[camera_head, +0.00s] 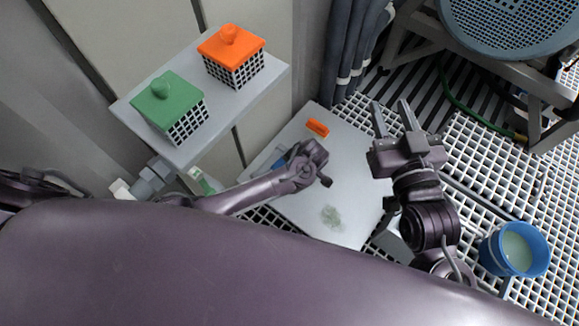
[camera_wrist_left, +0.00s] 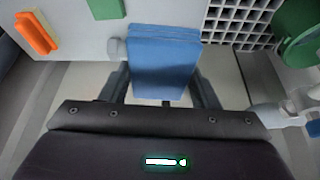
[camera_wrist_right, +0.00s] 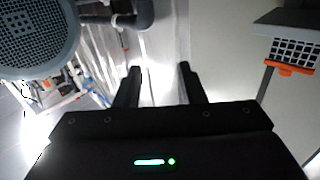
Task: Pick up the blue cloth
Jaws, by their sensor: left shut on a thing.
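The blue cloth (camera_wrist_left: 163,62) is a folded blue piece in the left wrist view, between the fingers of my left gripper (camera_wrist_left: 165,95). In the head view only a small blue part of the cloth (camera_head: 281,160) shows beside my left gripper (camera_head: 287,158), over the left part of the white table (camera_head: 355,150). The left gripper is shut on the cloth. Whether the cloth is clear of the table is hard to tell.
An orange block (camera_head: 317,127) and a pale greenish smear (camera_head: 332,217) lie on the table. A grey shelf (camera_head: 190,138) carries a green-lidded basket (camera_head: 170,103) and an orange-lidded basket (camera_head: 232,56). A blue bucket (camera_head: 514,249) stands at the right on the grated floor.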

